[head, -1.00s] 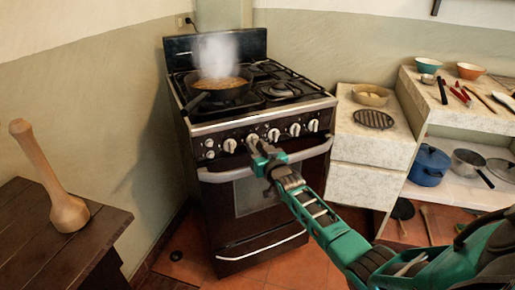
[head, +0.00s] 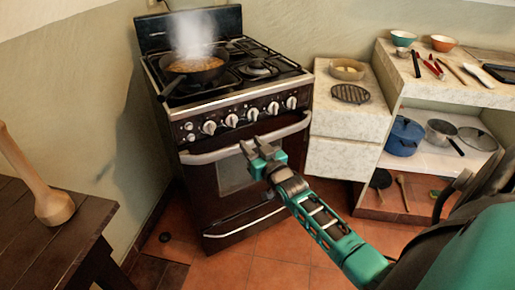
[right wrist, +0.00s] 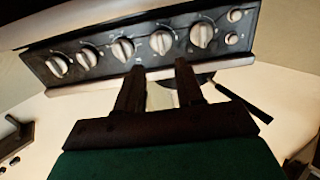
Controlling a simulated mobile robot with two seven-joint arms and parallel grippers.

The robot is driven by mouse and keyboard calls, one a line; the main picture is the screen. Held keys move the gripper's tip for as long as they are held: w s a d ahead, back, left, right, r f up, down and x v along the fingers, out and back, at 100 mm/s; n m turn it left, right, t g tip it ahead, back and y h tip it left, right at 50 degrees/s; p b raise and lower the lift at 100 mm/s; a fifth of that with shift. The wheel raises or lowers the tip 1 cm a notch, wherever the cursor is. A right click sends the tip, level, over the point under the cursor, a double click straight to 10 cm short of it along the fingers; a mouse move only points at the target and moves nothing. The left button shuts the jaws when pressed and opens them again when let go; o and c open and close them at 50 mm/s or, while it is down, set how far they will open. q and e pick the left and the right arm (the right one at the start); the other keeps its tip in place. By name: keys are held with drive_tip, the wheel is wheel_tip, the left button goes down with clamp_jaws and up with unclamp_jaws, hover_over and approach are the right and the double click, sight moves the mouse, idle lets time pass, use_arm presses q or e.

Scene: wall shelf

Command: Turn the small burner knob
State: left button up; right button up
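The dark stove (head: 222,170) has a front panel with a row of several white round knobs; one middle knob (head: 252,114) is just above my right gripper. In the right wrist view the same row shows, with a knob (right wrist: 160,41) beyond the fingertips. I cannot tell which knob belongs to the small burner. My right gripper (head: 257,146) is in front of the oven handle, below the knobs. Its two fingers (right wrist: 160,66) are apart with nothing between them, and do not touch a knob. My left gripper is out of view.
The oven handle (head: 225,150) runs below the knobs. A stone counter (head: 345,118) stands to the right. A wooden table (head: 50,240) with a pestle (head: 45,195) is at left.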

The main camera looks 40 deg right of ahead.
drive_tip(key=shift+s+a, duration=0.15)
drive_tip(key=shift+s, duration=0.65)
drive_tip(key=shift+s+a, duration=0.1)
drive_tip(key=shift+s, duration=0.65)
drive_tip(key=shift+a, duration=0.1)
drive_tip(key=s+a+f+n+g+y+p, duration=0.1)
drive_tip(key=s+a+f+n+g+y, duration=0.1)
drive_tip(key=s+a, duration=0.8)
drive_tip(key=s+a+f+n+g+y+p, duration=0.2)
drive_tip(key=s+a+f+g, duration=0.3)
drive_tip(key=s+a, duration=0.4)
drive_tip(key=shift+s+a+f+n+y, duration=0.35)
drive_tip(key=shift+s+f, duration=0.25)
drive_tip(key=shift+f, duration=0.2)
